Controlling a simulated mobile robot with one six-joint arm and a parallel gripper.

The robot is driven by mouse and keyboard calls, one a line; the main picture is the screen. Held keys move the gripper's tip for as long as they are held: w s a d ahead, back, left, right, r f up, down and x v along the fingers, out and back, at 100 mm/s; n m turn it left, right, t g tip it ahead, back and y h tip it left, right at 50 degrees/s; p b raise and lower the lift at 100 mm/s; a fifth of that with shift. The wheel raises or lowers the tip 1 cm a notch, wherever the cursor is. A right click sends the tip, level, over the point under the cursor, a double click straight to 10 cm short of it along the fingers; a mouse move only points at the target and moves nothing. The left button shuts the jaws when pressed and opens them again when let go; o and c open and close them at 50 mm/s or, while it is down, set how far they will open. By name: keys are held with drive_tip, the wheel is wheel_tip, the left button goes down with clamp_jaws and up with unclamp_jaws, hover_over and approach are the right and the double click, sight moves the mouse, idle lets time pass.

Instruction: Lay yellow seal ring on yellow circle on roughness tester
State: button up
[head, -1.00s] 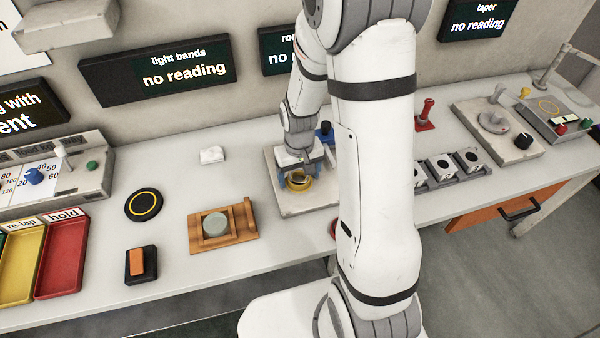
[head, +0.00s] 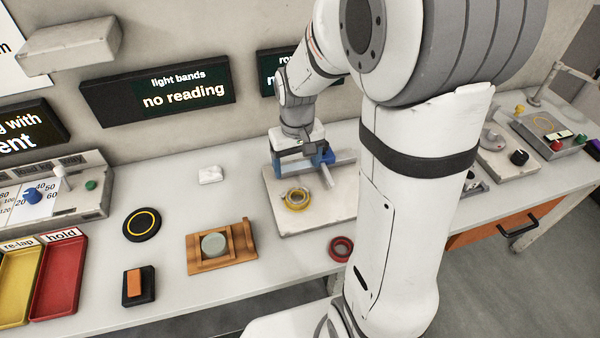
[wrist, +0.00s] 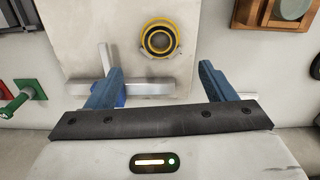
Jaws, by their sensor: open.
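A red ring (head: 341,247) lies at the bench's front edge. A wooden fixture with a grey disc (head: 214,244), a black disc with a yellow circle (head: 142,224) and an orange block (head: 135,285) stand left. Bare bench lies between fixture and tester.

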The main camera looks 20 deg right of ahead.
drive_tip(key=s+r+t, duration=0.2)
drive_tip(key=s+r, duration=0.7)
drive_tip(key=s, duration=0.5)
drive_tip(key=shift+d+r+m+t, duration=0.3)
drive_tip(key=shift+m+t, duration=0.1)
